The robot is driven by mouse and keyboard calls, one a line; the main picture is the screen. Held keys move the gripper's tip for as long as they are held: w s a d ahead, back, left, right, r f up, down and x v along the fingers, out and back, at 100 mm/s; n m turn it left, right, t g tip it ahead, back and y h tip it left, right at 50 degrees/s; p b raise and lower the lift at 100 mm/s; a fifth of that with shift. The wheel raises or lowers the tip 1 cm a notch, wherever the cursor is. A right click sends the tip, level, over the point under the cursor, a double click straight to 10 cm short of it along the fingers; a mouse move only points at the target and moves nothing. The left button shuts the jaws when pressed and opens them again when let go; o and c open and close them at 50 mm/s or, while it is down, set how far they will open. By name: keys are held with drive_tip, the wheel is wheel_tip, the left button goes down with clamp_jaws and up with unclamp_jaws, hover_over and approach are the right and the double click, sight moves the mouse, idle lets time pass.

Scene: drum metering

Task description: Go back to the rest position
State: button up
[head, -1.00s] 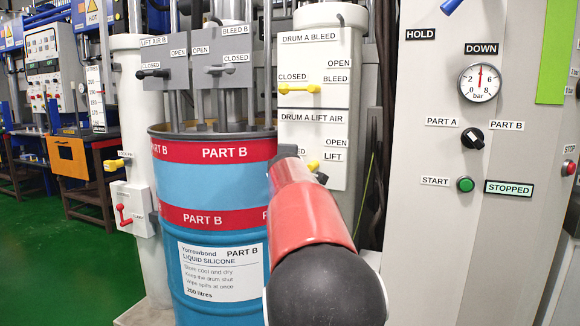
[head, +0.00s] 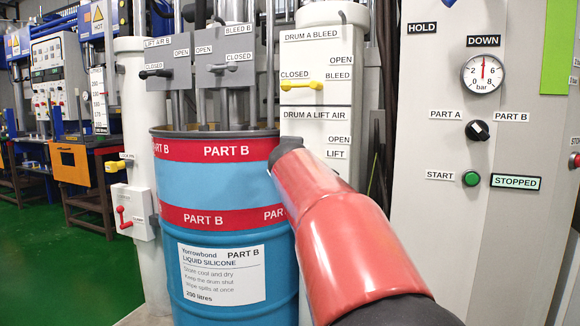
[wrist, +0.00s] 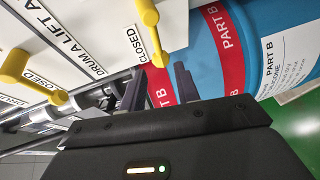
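My gripper (wrist: 160,85) is open in the wrist view, its two dark fingers apart with nothing between them. A yellow lever (wrist: 150,30) lies just beyond the fingertips, its end beside a CLOSED label; I see no clear contact. In the head view my red arm reaches up from the bottom right. Its dark front end covers part of the DRUM A LIFT AIR panel (head: 318,122), and that panel's lever and my fingers are hidden there.
The blue PART B drum (head: 215,180) stands just left of my arm. The yellow drum A bleed lever (head: 300,86) points to CLOSED. The control cabinet (head: 460,240) on the right reads STOPPED. Green floor (head: 60,260) is open at the left.

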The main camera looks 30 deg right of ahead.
drive_tip(key=s+a+f+m+g+y, duration=0.2)
drive_tip(key=s+a+f+m, duration=0.2)
drive_tip(key=s+a+f, duration=0.3)
drive_tip(key=s+a+f+m+g+y+p, duration=0.1)
drive_tip(key=s+a+f+m+g+y, duration=0.2)
drive_tip(key=s+a+f, duration=0.4)
drive_tip(key=s+a+f+m+g+y, duration=0.2)
drive_tip(key=s+a+f, duration=0.5)
drive_tip(key=s+f, duration=0.8)
drive_tip(key=s+m+g, duration=0.1)
drive_tip(key=s+m, duration=0.1)
drive_tip(key=s, duration=0.2)
drive_tip(key=shift+a+m+y, duration=0.25)
drive_tip(key=shift+m+y, duration=0.05)
drive_tip(key=shift+y, duration=0.1)
drive_tip(key=shift+w, duration=0.1)
